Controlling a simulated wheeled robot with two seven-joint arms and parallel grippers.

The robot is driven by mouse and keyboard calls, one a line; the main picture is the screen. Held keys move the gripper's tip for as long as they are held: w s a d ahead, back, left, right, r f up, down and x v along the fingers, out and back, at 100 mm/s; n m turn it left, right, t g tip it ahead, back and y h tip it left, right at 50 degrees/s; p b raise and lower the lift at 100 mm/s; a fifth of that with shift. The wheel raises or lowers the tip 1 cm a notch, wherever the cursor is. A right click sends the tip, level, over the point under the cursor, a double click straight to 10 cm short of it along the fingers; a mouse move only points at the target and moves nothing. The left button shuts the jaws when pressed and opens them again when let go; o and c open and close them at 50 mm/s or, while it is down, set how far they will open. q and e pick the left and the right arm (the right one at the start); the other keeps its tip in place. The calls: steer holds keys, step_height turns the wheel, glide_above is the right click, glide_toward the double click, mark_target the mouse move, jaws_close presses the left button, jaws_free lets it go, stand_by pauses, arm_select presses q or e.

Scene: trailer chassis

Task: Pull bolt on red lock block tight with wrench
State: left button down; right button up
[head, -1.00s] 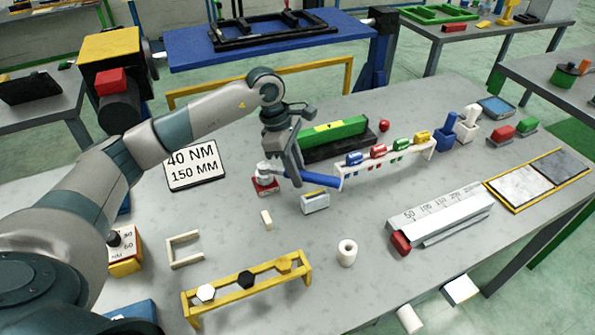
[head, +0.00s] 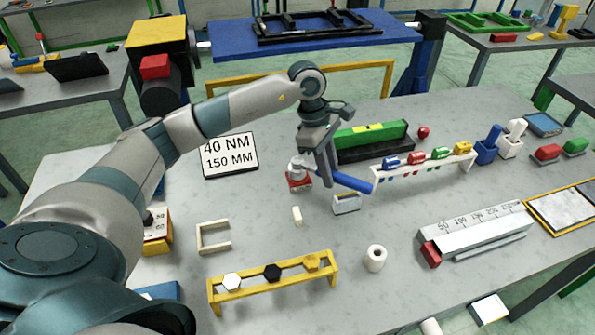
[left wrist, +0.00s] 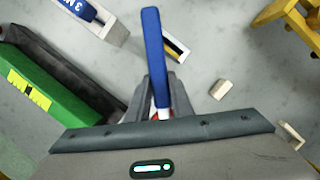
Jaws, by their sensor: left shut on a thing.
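The red lock block (head: 300,184) sits on the table in the head view, with a pale grey part (head: 298,166) on top of it. My left gripper (head: 331,172) is just to the right of the block and shut on the blue-handled wrench (head: 353,181). The handle slants right and toward the front. In the left wrist view the wrench handle (left wrist: 153,50) rises from between the fingers (left wrist: 160,98). The wrench's head and the bolt are hidden or too small to make out. My right gripper is not in view.
A white rack (head: 425,170) with coloured pieces stands close to the handle's end. A small white-and-blue box (head: 346,203) lies just in front of the handle. A green bar (head: 371,137) in a black holder lies behind. A yellow bolt rack (head: 275,288) stands in front.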

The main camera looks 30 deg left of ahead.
arm_select(q)
steer(key=shift+a+f, duration=0.1)
steer(key=shift+f, duration=0.35)
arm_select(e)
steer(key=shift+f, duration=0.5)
arm_select(q)
steer(key=shift+w+a+f, duration=0.1)
steer(key=shift+w+a+b, duration=0.15)
steer(key=shift+a+b, duration=0.05)
steer(key=shift+b, duration=0.15)
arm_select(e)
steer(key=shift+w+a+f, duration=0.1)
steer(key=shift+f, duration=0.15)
arm_select(q)
steer(key=shift+a+r+n, duration=0.15)
steer(key=shift+r+n, duration=0.05)
steer(key=shift+n, duration=0.1)
steer(key=shift+r, duration=0.6)
steer(key=shift+r+p, duration=0.4)
steer(key=shift+r, duration=0.25)
steer(key=shift+d+r+p, duration=0.3)
steer(key=shift+d+r, duration=0.2)
steer(key=shift+r, duration=0.3)
steer(key=shift+d+r+p, duration=0.2)
steer(key=shift+r+p, duration=0.1)
steer(key=shift+r, duration=0.85)
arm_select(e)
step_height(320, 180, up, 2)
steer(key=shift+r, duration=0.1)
